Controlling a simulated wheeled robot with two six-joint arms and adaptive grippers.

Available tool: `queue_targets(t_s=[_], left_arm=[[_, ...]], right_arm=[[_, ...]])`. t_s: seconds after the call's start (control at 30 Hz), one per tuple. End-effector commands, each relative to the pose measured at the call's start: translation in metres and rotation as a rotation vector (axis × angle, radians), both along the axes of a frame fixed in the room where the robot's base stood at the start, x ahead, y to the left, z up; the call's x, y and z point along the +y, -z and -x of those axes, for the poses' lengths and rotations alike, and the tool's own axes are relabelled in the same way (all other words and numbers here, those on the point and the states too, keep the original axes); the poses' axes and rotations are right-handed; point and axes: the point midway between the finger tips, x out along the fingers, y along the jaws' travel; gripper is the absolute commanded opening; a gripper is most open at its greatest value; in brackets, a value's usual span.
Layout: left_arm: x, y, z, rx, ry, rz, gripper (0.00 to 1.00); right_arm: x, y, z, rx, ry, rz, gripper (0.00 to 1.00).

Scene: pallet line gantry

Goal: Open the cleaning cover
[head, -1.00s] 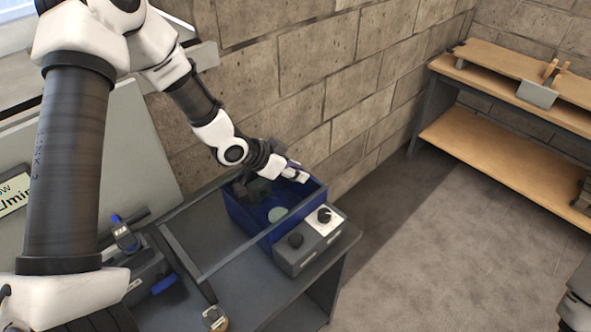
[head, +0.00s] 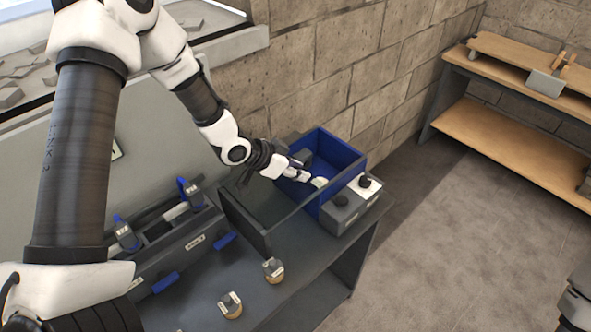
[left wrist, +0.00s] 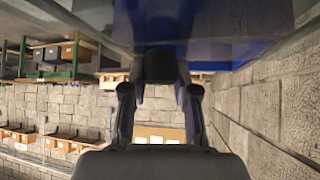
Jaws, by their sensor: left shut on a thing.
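A see-through pane in a dark grey frame (head: 283,222), which appears to be the cleaning cover, stands on the dark bench beside a blue bin (head: 340,152). My left gripper (head: 303,174) is at the bin's left side, near the pane's far end. In the left wrist view my left gripper (left wrist: 158,92) is shut on a dark block (left wrist: 160,66), probably the cover's handle, beneath a glossy grey-blue surface (left wrist: 215,22). The exact contact is hidden in the head view.
Two small knobbed pieces sit at the bench front. A long grey unit with blue handles (head: 180,245) is at left. Floor to the right is clear.

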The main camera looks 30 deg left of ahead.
Motion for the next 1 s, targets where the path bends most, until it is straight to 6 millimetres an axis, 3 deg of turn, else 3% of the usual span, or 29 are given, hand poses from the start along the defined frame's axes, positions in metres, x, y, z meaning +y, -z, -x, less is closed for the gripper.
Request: queue_targets(t_s=[0.07, 0.1, 0.17, 0.53, 0.8, 1.0], left_arm=[[0.0, 0.0, 0.0, 0.001, 0.0, -0.001, 0.0], [0.0, 0.0, 0.0, 0.001, 0.001, 0.0, 0.32], [0.0, 0.001, 0.0, 0.002, 0.001, -0.001, 0.54], [0.002, -0.003, 0.003, 0.002, -0.001, 0.001, 0.55], [0.022, -0.04, 0.032, -0.003, -0.003, 0.007, 0.55], [0.029, -0.052, 0.044, 0.001, 0.0, 0.001, 0.55]], right_arm=[[0.0, 0.0, 0.0, 0.0, 0.0, 0.0, 0.4], [0.0, 0.0, 0.0, 0.0, 0.0, 0.0, 0.4], [0.0, 0.0, 0.0, 0.0, 0.0, 0.0, 0.4], [0.0, 0.0, 0.0, 0.0, 0.0, 0.0, 0.4], [0.0, 0.0, 0.0, 0.0, 0.0, 0.0, 0.4], [0.0, 0.0, 0.0, 0.0, 0.0, 0.0, 0.4]])
